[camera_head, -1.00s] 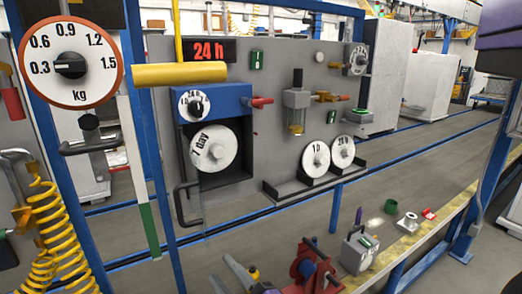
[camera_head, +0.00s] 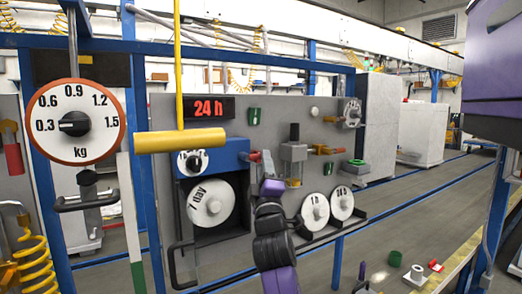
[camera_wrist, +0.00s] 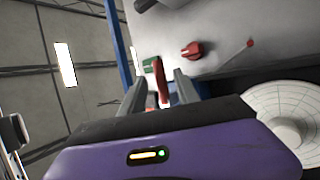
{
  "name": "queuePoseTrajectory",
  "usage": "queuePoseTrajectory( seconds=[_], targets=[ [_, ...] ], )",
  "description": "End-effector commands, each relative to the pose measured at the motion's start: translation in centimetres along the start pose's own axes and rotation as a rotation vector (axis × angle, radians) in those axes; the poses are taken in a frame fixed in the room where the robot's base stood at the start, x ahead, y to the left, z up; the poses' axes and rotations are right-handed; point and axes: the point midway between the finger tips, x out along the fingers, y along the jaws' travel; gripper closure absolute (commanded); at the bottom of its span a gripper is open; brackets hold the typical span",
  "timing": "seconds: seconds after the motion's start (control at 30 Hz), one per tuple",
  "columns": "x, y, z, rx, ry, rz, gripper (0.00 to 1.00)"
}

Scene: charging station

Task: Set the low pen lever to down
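A red lever (camera_head: 252,155) sticks out level to the right from the blue box (camera_head: 226,151) of the chart recorder with the "7 day" disc. I take it for the pen lever; no label shows on it. My gripper (camera_head: 266,164) is in front of the panel at this lever's right end. In the wrist view my gripper (camera_wrist: 160,88) is open, with the red lever (camera_wrist: 161,83) between its two fingers. Gaps seem to show on both sides. Contact cannot be made out.
A yellow bar (camera_head: 180,141) hangs at the recorder's upper left. A glass filter unit (camera_head: 293,160) and an orange lever (camera_head: 325,150) are to the right. Spare discs (camera_head: 315,207) stand on a ledge below. A kg dial (camera_head: 75,122) is at the left.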

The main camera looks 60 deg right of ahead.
Motion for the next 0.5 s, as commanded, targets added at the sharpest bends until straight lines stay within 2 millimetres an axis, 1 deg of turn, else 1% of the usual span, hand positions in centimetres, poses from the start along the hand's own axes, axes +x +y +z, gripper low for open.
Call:
queuePoseTrajectory(
  seconds=[0.03,0.1,0.3,0.4,0.5],
  targets=[
    [0.9,0.2,-0.1,0.001,0.000,0.000,0.62],
    [2.0,0.3,-0.1,0.002,0.001,0.000,0.62],
    [4.9,0.2,-0.1,0.003,0.002,0.000,0.62],
    [5.9,0.1,-0.1,0.003,0.003,0.000,0.62],
    [6.5,0.0,-0.1,0.003,0.002,-0.001,0.62]
  ],
)
